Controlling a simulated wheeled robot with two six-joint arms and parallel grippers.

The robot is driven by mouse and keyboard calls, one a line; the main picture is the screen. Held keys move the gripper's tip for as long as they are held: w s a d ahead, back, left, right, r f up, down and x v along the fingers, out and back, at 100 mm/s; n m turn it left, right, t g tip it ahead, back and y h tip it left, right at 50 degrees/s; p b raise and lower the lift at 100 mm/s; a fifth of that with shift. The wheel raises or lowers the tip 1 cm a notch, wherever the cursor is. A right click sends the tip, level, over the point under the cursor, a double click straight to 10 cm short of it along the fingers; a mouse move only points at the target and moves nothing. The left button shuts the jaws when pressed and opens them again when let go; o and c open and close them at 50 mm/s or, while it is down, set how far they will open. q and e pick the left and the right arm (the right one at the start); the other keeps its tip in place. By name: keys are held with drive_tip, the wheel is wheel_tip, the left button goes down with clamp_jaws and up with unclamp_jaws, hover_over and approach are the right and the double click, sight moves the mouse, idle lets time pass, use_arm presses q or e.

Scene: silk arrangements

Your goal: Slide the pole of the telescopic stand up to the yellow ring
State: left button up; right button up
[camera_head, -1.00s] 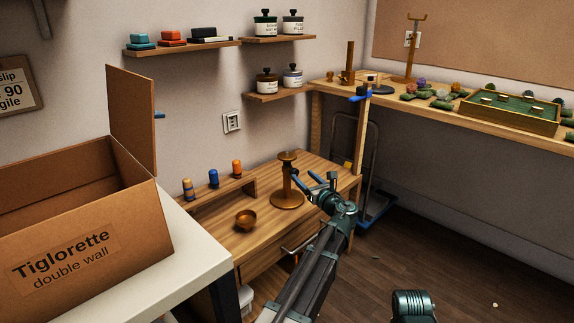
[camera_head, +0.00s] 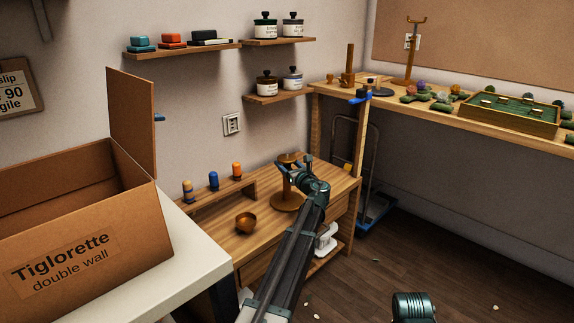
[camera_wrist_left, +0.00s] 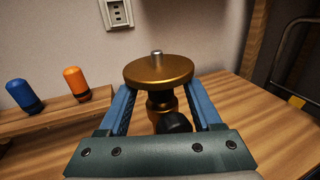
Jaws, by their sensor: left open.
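The telescopic stand (camera_head: 287,203) is bronze-coloured and stands upright on the low wooden bench, with a round base and a round top plate. In the left wrist view its top plate (camera_wrist_left: 158,70) has a small silver pin on it, and a dark knob (camera_wrist_left: 175,123) sits on the near side of the stem below. My left gripper (camera_head: 295,166) is at the upper part of the stand. Its open blue fingers (camera_wrist_left: 160,98) lie on either side of the stem, below the plate. I cannot make out a yellow ring; the arm hides part of the pole.
A bronze bowl (camera_head: 246,222) stands left of the stand. An open cardboard box (camera_head: 85,235) is on the white table at left. A green tray (camera_head: 510,114) sits on the far bench.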

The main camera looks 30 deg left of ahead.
use_arm(q)
clamp_jaws()
idle(0.3)
idle(1.1)
